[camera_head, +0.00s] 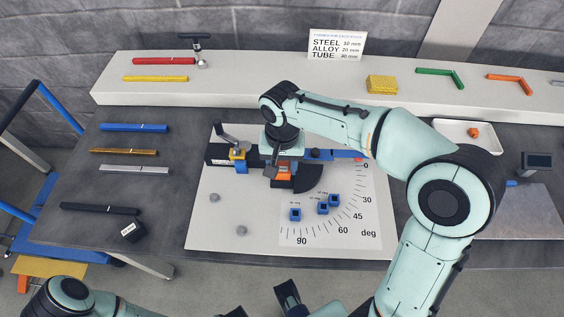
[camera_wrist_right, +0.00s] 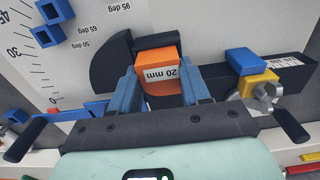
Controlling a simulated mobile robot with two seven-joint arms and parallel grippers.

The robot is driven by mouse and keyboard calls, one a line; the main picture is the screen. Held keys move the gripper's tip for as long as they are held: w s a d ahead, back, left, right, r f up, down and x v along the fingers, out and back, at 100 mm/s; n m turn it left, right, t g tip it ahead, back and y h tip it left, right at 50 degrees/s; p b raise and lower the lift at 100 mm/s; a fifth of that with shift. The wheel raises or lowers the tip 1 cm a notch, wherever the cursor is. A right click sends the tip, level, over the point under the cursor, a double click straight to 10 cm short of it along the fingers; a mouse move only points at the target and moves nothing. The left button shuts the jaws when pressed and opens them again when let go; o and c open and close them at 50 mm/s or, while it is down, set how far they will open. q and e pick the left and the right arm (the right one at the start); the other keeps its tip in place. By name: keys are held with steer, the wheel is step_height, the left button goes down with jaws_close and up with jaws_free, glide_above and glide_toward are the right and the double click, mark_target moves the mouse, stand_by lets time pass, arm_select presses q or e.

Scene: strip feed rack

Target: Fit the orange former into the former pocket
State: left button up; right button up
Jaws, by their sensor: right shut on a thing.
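The orange former, marked 20 mm, shows in the right wrist view (camera_wrist_right: 158,62) and in the head view (camera_head: 284,169). My right gripper (camera_wrist_right: 160,88) is shut on it, one blue finger on each side. The former is at the black bending fixture (camera_wrist_right: 112,68), beside its dark quarter-round plate (camera_head: 309,178). The former pocket is hidden under the former and fingers, and I cannot tell how deep the former sits. Dark parts of my left gripper (camera_head: 288,295) show at the bottom edge of the head view; its fingers are not clear.
A yellow block and clamp (camera_head: 237,154) sit on the fixture's left end. Several blue blocks (camera_head: 295,214) lie on the angle scale. Coloured strips lie on the left bench and back shelf. A white tray (camera_head: 485,134) holds a small orange piece. The board's front left is mostly clear.

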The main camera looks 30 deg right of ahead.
mark_target(282, 166)
steer(key=o, duration=1.3)
steer(key=shift+c, duration=0.2)
step_height(282, 166, up, 13)
steer(key=p, duration=0.2)
steer(key=shift+r+p, duration=0.15)
steer(key=shift+p, duration=0.25)
